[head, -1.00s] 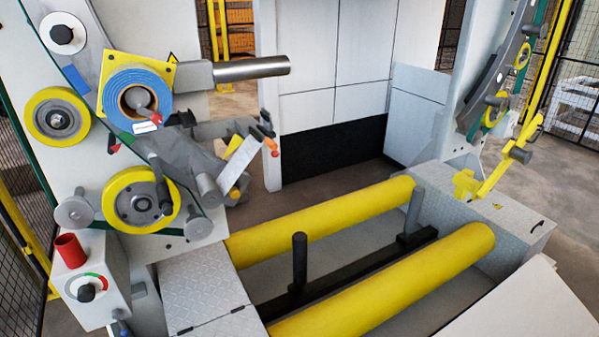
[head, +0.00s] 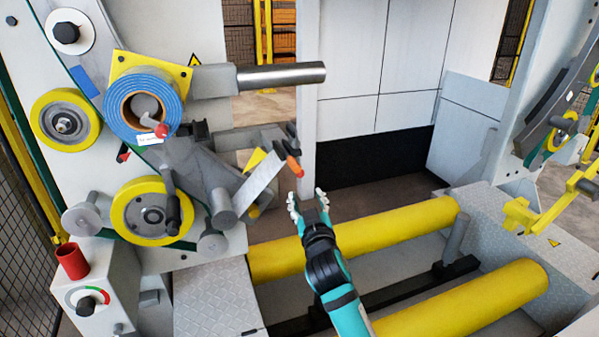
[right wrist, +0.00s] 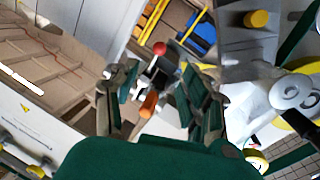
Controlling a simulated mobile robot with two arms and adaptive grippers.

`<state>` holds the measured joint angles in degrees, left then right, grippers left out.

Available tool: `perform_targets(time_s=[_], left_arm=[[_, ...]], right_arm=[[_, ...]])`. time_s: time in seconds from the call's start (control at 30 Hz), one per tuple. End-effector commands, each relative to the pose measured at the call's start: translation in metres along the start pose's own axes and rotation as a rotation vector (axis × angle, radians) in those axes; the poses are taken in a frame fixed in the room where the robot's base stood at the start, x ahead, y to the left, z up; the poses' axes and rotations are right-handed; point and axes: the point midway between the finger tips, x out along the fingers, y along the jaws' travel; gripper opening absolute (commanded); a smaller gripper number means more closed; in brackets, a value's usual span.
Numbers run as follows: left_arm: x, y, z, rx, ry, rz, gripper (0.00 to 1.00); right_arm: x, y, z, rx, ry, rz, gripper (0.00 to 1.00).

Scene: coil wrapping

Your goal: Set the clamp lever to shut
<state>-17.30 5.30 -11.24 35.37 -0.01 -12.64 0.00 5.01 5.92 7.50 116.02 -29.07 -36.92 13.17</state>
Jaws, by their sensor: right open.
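A small lever with an orange handle (head: 294,166) hangs at the end of the wrapping head's grey arm, left of centre; I take it for the clamp lever, though no label reads. Another lever with a red knob (head: 161,130) sits at the blue roll (head: 168,103). My right gripper (head: 307,197) is open and empty, just below and right of the orange handle. In the right wrist view the orange handle (right wrist: 149,105) shows between the open fingers (right wrist: 162,98), apart from them, with a red ball (right wrist: 160,48) beyond. My left gripper is out of view.
Yellow rollers (head: 365,236) lie below my right arm. A steel bar (head: 282,75) sticks out above the lever. A control box (head: 88,298) with a dial and a red cup (head: 71,257) stands at lower left. Open space lies before the white panels (head: 400,60).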

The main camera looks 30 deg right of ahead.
Motion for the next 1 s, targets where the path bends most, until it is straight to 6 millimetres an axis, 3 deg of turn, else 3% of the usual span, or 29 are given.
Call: perform_targets(time_s=[0.3, 0.5, 0.7, 1.0], left_arm=[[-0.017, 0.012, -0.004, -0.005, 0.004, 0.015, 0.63], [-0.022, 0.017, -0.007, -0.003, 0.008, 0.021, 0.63], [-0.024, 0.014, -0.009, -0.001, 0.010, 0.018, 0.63], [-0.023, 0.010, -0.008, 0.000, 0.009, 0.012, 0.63]], right_arm=[[0.072, 0.001, -0.003, -0.001, -0.001, 0.000, 0.47], [0.106, 0.001, -0.001, -0.001, -0.001, 0.000, 0.47], [0.123, 0.000, 0.000, 0.000, 0.000, 0.000, 0.47], [0.126, 0.000, 0.001, -0.001, -0.001, -0.001, 0.47]])
